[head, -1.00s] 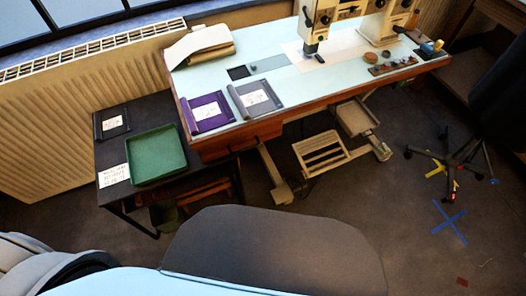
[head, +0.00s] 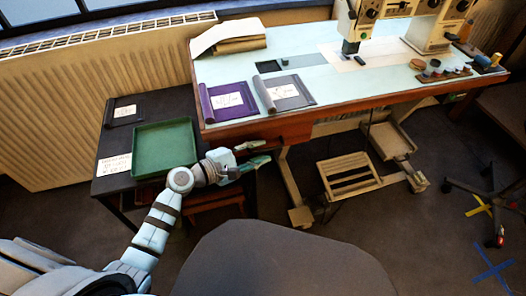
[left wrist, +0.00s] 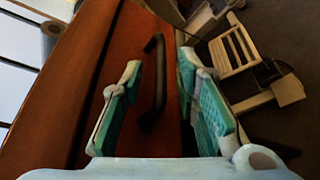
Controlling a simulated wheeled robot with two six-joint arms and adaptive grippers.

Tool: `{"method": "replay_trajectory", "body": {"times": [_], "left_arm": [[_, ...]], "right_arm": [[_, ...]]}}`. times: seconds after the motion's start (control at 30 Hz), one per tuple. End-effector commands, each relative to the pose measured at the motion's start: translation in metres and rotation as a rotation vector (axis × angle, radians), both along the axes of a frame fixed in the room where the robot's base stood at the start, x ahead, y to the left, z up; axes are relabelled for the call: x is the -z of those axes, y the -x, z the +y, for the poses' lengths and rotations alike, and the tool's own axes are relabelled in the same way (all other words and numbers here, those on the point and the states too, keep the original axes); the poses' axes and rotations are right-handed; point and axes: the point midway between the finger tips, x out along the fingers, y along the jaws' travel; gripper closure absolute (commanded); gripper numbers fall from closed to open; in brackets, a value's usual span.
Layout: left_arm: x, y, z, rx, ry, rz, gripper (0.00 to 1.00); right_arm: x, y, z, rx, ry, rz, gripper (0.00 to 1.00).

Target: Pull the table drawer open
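The sewing table (head: 380,85) has a pale top and a reddish-brown wooden edge. Its drawer front (head: 285,132) is under the near left part of the top and looks shut. In the left wrist view the wooden drawer front (left wrist: 115,135) fills the left and middle, with a dark bar handle (left wrist: 155,75) on it. My left gripper (head: 258,153) is open at the drawer, its teal-padded fingers on either side of the handle in the left wrist view. I see no finger touching the handle; the exact depth is unclear. My right gripper is not in view.
A dark side table (head: 125,135) with a green tray (head: 165,148) stands left of my gripper. A grey chair (head: 285,262) is in front. A pale pedal (head: 350,175) is under the table. Purple and grey folders (head: 228,102) lie on top.

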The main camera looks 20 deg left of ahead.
Motion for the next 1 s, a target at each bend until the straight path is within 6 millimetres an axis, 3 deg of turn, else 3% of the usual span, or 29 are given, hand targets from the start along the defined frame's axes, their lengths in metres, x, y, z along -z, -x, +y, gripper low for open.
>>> {"method": "replay_trajectory", "body": {"times": [0.2, 0.43, 0.47, 0.63, 1.0], "left_arm": [[0.005, -0.015, -0.012, 0.000, 0.000, 0.000, 0.71], [0.005, -0.016, -0.012, -0.001, -0.001, 0.000, 0.71], [0.005, -0.016, -0.012, -0.001, -0.001, 0.000, 0.73], [0.005, -0.016, -0.012, -0.001, -0.001, 0.000, 1.00], [0.005, -0.016, -0.012, -0.001, -0.002, 0.000, 1.00]], "right_arm": [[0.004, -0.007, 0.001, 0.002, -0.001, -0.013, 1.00], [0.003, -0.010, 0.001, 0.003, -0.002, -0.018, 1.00], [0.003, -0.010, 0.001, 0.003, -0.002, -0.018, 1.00], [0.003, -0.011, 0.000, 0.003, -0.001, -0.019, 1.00], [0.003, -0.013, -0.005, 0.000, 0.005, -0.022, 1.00]]}}
